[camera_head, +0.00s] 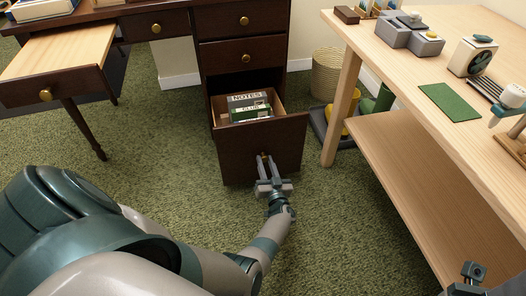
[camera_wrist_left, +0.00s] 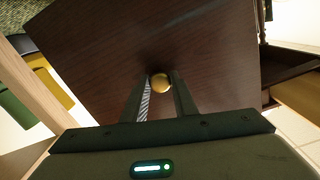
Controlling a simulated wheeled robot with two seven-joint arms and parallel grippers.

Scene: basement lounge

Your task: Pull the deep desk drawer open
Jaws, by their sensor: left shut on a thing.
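The deep desk drawer (camera_head: 232,150) is the bottom one of the dark wood desk's right-hand stack, and it is pulled part way out. Inside it lie boxes or books (camera_head: 249,104), one marked "NOTES". My left gripper (camera_head: 264,163) is at the drawer front, shut on its brass knob. In the left wrist view the round knob (camera_wrist_left: 161,83) shows between the fingertips, against the dark drawer front (camera_wrist_left: 205,60). Part of what looks like my right gripper (camera_head: 468,278) shows at the bottom right edge; its fingers are not clear.
Another desk drawer (camera_head: 55,88) stands open at the left. Two drawers above the deep one are shut. A light wood workbench (camera_head: 455,60) with a lower shelf (camera_head: 440,170) is close on the right. A wicker basket (camera_head: 327,72) stands behind. Green carpet is clear in front.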

